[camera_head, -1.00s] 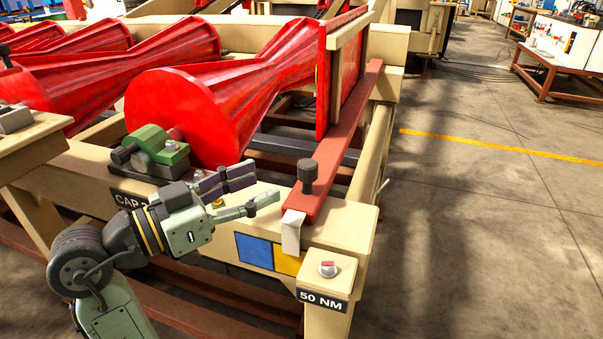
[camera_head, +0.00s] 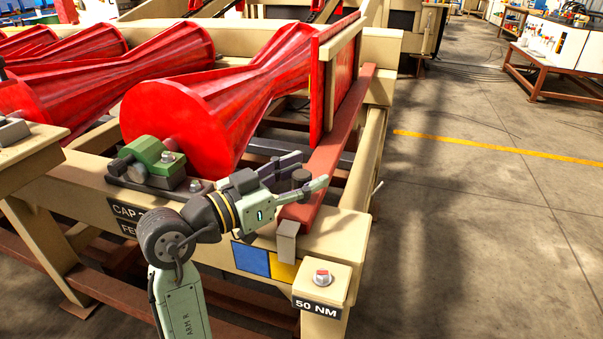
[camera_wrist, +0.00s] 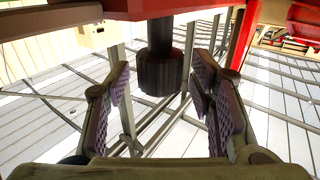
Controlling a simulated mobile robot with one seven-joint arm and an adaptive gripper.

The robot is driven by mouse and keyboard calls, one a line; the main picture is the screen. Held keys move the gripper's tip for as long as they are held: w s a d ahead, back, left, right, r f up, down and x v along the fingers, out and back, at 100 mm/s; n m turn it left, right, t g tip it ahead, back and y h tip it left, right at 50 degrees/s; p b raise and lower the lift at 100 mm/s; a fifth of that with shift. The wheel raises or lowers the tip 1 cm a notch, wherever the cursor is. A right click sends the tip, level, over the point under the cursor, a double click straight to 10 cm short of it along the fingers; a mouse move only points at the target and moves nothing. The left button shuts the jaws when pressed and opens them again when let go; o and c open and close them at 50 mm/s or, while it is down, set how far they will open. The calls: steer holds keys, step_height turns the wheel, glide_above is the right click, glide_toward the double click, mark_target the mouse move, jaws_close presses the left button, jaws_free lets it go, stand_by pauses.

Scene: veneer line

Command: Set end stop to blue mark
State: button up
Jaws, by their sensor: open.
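The end stop is a long red bar (camera_head: 325,187) with a red panel (camera_head: 339,85) on it and a grey pointer tab (camera_head: 287,241) at its near end. The tab hangs above the yellow mark (camera_head: 284,270), just right of the blue mark (camera_head: 251,258). A dark knob (camera_head: 301,175) stands on the bar, partly hidden by my gripper (camera_head: 307,172). In the wrist view, the knob (camera_wrist: 160,72) shows between the two open fingers of my gripper (camera_wrist: 161,72), with a gap on each side.
A red fluted roller (camera_head: 175,120) lies behind, with a green clamp (camera_head: 155,158) at its near end. A post with a red-topped knob (camera_head: 322,277) and a "50 NM" label stands at the front right corner. Open floor (camera_head: 470,240) lies to the right.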

steer(key=shift+c, duration=0.3)
jaws_close()
stand_by(0.5)
